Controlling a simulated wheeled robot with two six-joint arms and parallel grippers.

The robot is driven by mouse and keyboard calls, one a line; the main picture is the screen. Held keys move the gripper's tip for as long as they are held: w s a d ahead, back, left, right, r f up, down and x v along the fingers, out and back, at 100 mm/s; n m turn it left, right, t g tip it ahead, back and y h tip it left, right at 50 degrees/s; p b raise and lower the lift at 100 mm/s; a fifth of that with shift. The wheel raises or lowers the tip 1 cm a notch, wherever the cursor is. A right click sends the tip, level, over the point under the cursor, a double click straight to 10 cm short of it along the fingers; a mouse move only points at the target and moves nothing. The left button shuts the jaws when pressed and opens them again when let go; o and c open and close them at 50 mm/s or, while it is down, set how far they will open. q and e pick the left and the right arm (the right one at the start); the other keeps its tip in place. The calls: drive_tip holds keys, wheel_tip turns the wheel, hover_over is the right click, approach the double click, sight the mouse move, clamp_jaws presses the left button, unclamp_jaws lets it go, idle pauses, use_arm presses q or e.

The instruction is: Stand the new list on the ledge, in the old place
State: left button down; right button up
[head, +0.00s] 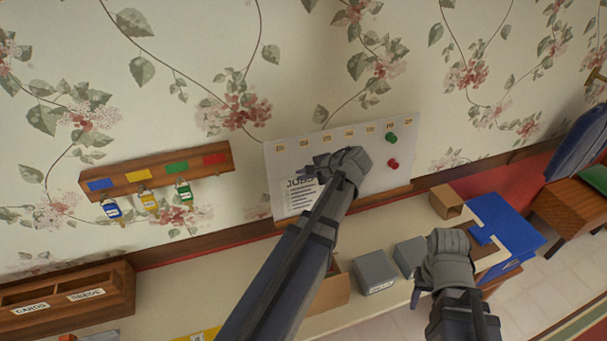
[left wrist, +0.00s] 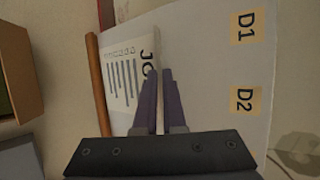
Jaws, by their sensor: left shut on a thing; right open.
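The list (head: 300,198) is a white sheet headed "JOBS" with printed lines. It is in front of the lower left part of the white board (head: 285,165). My left gripper (head: 318,170) is shut on the list at its top edge; the arm hides its right part. In the left wrist view the list (left wrist: 122,75) shows beside my fingers, its lower edge close to the wooden ledge (left wrist: 97,85). I cannot tell whether it touches the ledge. In the head view the ledge (head: 392,199) runs under the board. My right gripper (head: 418,290) is open and empty over the desk.
Green (head: 391,138) and red (head: 393,163) magnets sit on the board's right side. A key rack (head: 155,174) hangs at left. Grey boxes (head: 374,270), a small brown box (head: 446,201) and a blue box (head: 508,221) stand on the right. The desk's left middle is clear.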

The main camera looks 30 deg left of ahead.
use_arm(q)
drive_tip(key=shift+s+d+f+b, duration=0.15)
drive_tip(key=shift+d+f+b, duration=0.05)
drive_tip(key=shift+f+b, duration=0.65)
drive_tip(key=c, duration=0.9)
unclamp_jaws()
drive_tip(key=p+v, duration=0.5)
drive_tip(key=v, duration=0.2)
drive_tip(key=shift+s+d+r, duration=0.1)
drive_tip(key=shift+d+r, duration=0.1)
drive_tip(key=shift+d, duration=0.15)
